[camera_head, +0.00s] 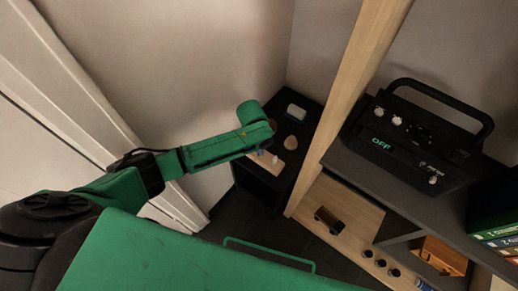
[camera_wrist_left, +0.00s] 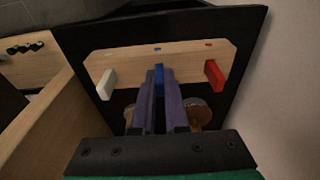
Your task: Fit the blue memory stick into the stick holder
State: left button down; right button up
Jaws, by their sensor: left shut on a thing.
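The stick holder (camera_wrist_left: 180,57) is a pale wooden bar on a small black table, with coloured marks along it. A white stick (camera_wrist_left: 106,84) juts from its left part and a red stick (camera_wrist_left: 214,74) from its right part. My left gripper (camera_wrist_left: 160,74) is shut on the blue memory stick (camera_wrist_left: 160,86) at the middle of the holder, in line with the blue mark. The fingers hide much of the stick; I cannot tell whether it is in a slot. In the head view the holder (camera_head: 291,156) is partly hidden by my left arm. My right gripper is not in view.
The black table (camera_head: 257,183) stands in a corner by the walls. A wooden post (camera_head: 345,105) rises close to its right, beside a shelf with a black radio (camera_head: 415,138). Round brownish objects (camera_wrist_left: 198,112) lie near the fingers on the table.

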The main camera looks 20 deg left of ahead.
pick_arm(q)
jog(key=shift+s+f, duration=0.3)
jog(key=shift+f, duration=0.1)
jog(key=c, duration=0.9)
grip_release()
jog(key=shift+s+f, duration=0.1)
jog(key=shift+f, duration=0.05)
jog(key=shift+c, duration=0.2)
jog(key=shift+s, duration=0.1)
jog(key=shift+w+r, duration=0.25)
jog(key=shift+r, duration=0.25)
notch_tip(320, 180, up, 12)
jog(key=s+p, duration=0.1)
jog(key=p, duration=1.4)
jog(key=shift+s+a+r, duration=0.15)
jog(key=shift+a, duration=0.15)
